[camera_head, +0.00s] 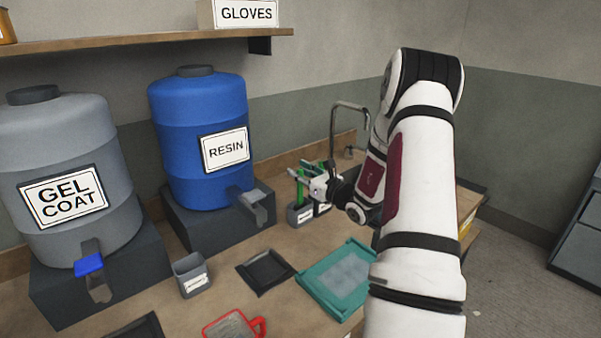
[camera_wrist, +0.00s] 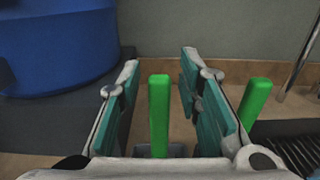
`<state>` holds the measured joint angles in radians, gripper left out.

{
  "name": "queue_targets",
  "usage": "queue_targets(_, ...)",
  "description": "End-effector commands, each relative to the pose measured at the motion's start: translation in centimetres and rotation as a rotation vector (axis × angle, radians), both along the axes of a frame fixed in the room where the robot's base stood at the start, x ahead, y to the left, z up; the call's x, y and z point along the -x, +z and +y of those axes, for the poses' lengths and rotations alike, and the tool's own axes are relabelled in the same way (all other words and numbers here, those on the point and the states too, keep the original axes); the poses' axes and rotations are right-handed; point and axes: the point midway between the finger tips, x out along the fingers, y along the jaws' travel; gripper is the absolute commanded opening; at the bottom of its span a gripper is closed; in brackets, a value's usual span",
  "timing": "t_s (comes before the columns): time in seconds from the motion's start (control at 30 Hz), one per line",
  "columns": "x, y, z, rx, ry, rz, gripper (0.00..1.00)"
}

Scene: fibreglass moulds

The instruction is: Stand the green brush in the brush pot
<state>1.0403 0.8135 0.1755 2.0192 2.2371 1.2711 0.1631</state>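My gripper (camera_head: 318,187) is over the back of the bench in the head view. In the wrist view its two teal-padded fingers (camera_wrist: 160,85) are apart. One upright green brush handle (camera_wrist: 158,115) shows in the gap between them, with space on both sides. It rises from a grey container whose rim shows low in the wrist view. A second green handle (camera_wrist: 255,103) stands slightly tilted, outside the right finger. In the head view, green handles (camera_head: 300,192) show at the gripper, above a grey labelled pot (camera_head: 299,216). The brush heads are hidden, and the label is too small to read.
A metal faucet (camera_head: 335,130) stands behind.

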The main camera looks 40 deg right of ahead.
Motion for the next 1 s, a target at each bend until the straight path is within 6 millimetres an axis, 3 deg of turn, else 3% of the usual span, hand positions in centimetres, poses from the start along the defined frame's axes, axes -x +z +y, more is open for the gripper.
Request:
queue_targets(0.27, 0.0, 0.0, 0.0, 0.0, 0.0, 0.0, 0.39)
queue_targets(0.43, 1.2, 0.0, 0.0, 0.0, -0.001, 0.002, 0.39)
queue_targets(0.8, 8.3, 0.0, 0.4, -0.001, -0.004, 0.001, 0.39)
queue_targets(1.0, 11.0, 0.0, 0.6, 0.0, -0.001, 0.001, 0.39)
